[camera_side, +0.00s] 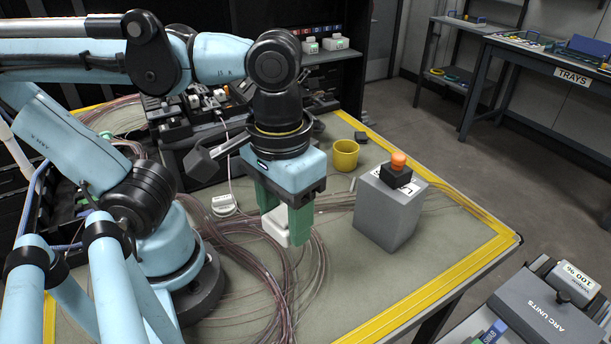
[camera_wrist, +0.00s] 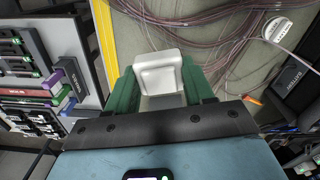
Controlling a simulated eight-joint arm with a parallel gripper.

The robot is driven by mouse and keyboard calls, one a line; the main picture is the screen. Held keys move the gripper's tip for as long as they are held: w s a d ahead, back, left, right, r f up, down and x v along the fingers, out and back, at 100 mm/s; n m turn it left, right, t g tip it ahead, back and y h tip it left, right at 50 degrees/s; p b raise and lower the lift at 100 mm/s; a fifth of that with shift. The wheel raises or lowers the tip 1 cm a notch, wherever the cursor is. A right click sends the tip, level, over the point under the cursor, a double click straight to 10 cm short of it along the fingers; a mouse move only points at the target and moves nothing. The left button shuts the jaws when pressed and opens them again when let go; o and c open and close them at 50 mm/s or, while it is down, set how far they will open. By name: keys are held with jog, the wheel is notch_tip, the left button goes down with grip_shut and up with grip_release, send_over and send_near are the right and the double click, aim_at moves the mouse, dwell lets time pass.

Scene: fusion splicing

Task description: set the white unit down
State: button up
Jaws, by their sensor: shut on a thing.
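The white unit (camera_side: 276,226) is a small white block with rounded edges, held between the green fingers of my gripper (camera_side: 285,217). In the side view it hangs over the table among loose cables; how far it is above the surface I cannot tell. In the wrist view the white unit (camera_wrist: 159,74) shows between the two green fingers of my gripper (camera_wrist: 160,85), with cables and the table beyond it. The fingers hide part of its sides.
A grey box with an orange-topped button (camera_side: 388,212) stands right of my gripper. A yellow cup (camera_side: 345,156) is behind it. Loose cables (camera_side: 270,285) cover the table's middle. A round white device (camera_side: 224,205) lies to the left. The table's front right (camera_side: 385,285) is clear.

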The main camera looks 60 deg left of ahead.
jog(key=w+a+r+n, duration=0.1)
jog(key=w+a+n, duration=0.75)
jog(key=w, duration=0.45)
jog(key=w+a+f+n, duration=0.2)
jog(key=w+a+n, duration=0.45)
jog(key=a, duration=0.45)
jog(key=shift+f, duration=7.45)
jog(key=shift+f, duration=0.15)
jog(key=o, duration=1)
jog(key=shift+o, duration=0.2)
